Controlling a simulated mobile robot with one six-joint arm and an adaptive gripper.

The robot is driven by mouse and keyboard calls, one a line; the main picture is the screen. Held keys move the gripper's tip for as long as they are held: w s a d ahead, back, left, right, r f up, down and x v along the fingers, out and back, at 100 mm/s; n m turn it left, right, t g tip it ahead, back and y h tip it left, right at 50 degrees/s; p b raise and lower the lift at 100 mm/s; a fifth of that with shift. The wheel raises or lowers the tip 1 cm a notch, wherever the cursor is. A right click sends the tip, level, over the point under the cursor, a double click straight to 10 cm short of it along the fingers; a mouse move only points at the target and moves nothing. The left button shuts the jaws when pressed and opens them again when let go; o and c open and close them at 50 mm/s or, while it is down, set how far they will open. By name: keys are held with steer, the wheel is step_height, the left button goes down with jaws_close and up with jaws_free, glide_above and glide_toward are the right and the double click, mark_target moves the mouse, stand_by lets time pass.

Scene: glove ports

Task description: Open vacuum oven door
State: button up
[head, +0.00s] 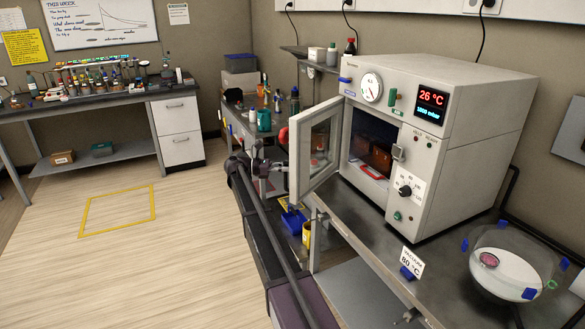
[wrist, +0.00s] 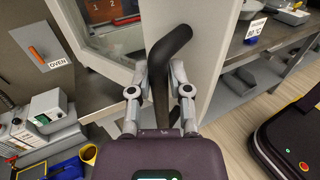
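The vacuum oven (head: 425,130) is a pale grey box on the bench at right, with a lit display reading 26 °C and 1000 mbar. Its windowed door (head: 301,178) stands swung wide open to the left, baring the dark chamber and a red item inside. The wrist view shows the door close up (wrist: 199,110). A black curved door handle (wrist: 170,45) runs between the fingers of my gripper (wrist: 160,73), which look closed against both its sides. In the head view my gripper is at the door's outer side, partly hidden there.
A card reading 80 °C (head: 413,260) stands before the oven, and a clear domed vessel with a white bowl (head: 508,275) is at right. A cluttered bench (head: 262,125) lies behind the door. The floor at left is clear, with a yellow taped square (head: 117,209).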

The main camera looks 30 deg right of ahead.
steer(key=shift+a+f, duration=0.2)
steer(key=shift+a, duration=0.1)
jaws_close()
steer(key=s+a+f+m+t+y, duration=0.35)
steer(key=s+a+f, duration=0.2)
steer(key=s, duration=0.25)
steer(key=s+a+f+m+t+y, duration=0.2)
steer(key=s+a+f+y, duration=0.2)
steer(key=s+f, duration=0.35)
steer(key=s+a+f+m+t+y, duration=0.1)
steer(key=s+a+f+m+y, duration=0.25)
steer(key=s+a, duration=0.45)
steer(key=s+a+f+m+t+y, duration=0.15)
steer(key=s+a+m+y, duration=0.35)
steer(key=s, duration=0.5)
steer(key=w+d+r+n+t+p, duration=0.1)
steer(key=w+d+r+n+p, duration=0.1)
steer(key=w+d+r+p, duration=0.3)
steer(key=w+d+r+n+t+y+p, duration=0.1)
steer(key=w+d+r+p, duration=0.5)
steer(key=d+r+p, duration=0.8)
steer(key=w+d+r+n+t+y+p, duration=0.1)
steer(key=w+d+r+n+p, duration=0.3)
steer(key=d+r+p, duration=0.5)
step_height(320, 180, up, 4)
steer(key=w+p, duration=0.2)
steer(key=p, duration=0.1)
steer(key=shift+d+t, duration=0.3)
steer(key=shift+d, duration=0.05)
